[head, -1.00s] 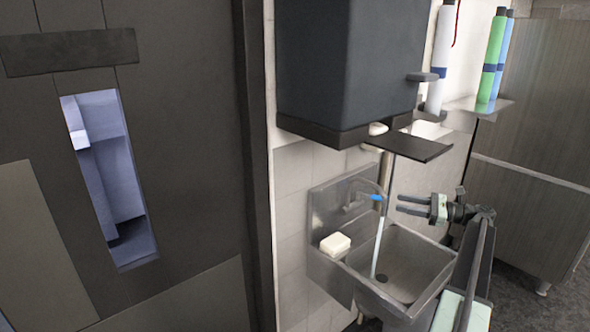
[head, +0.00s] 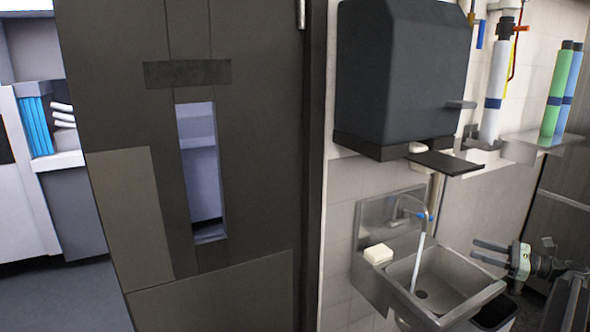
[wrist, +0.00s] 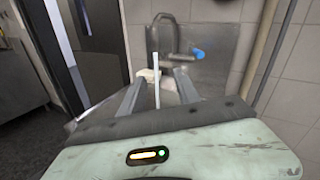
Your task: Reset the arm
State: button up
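My gripper (head: 476,250) is at the lower right of the head view, to the right of the metal sink (head: 486,297) and its faucet (head: 408,212). Its two fingers are apart with nothing between them, so it is open and empty. In the wrist view my gripper (wrist: 160,74) points toward the faucet (wrist: 166,38), which has a blue tip. The fingers appear apart there too. Part of my arm is cut off at the right edge of the head view.
A white soap-like block (head: 378,254) lies on the sink's left ledge. A pale stream (head: 418,262) falls from the faucet. A dark wall-mounted box (head: 400,75) hangs above. A dark door (head: 255,130) fills the centre left. Bottle-like cylinders (head: 496,85) stand at the upper right.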

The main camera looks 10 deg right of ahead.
jog(key=w+a+f+n+g+h+p, duration=0.1)
jog(key=w+a+f+n+g+p, duration=0.2)
jog(key=a, duration=0.8)
jog(key=w+a+f+n+g+h+p, duration=0.1)
jog(key=w+a+f+n+g, duration=0.2)
jog(key=a, duration=0.9)
jog(key=w+a+f+n+g+h+p, duration=0.1)
jog(key=a+f+n+g+p, duration=0.3)
jog(key=a, duration=0.7)
jog(key=s+a+f+n+g+h+p, duration=0.1)
jog(key=s+a+n+h, duration=0.3)
jog(key=a+n, duration=0.3)
jog(key=s+a+f+n+g+h+p, duration=0.1)
jog(key=s+a+n+g+h+p, duration=0.1)
jog(key=s+a+n+h, duration=0.3)
jog(key=s+a+n, duration=0.1)
jog(key=a+n, duration=0.2)
jog(key=a, duration=0.4)
jog(key=shift+s, duration=0.2)
jog(key=shift+a, duration=0.1)
jog(key=shift+c, duration=0.3)
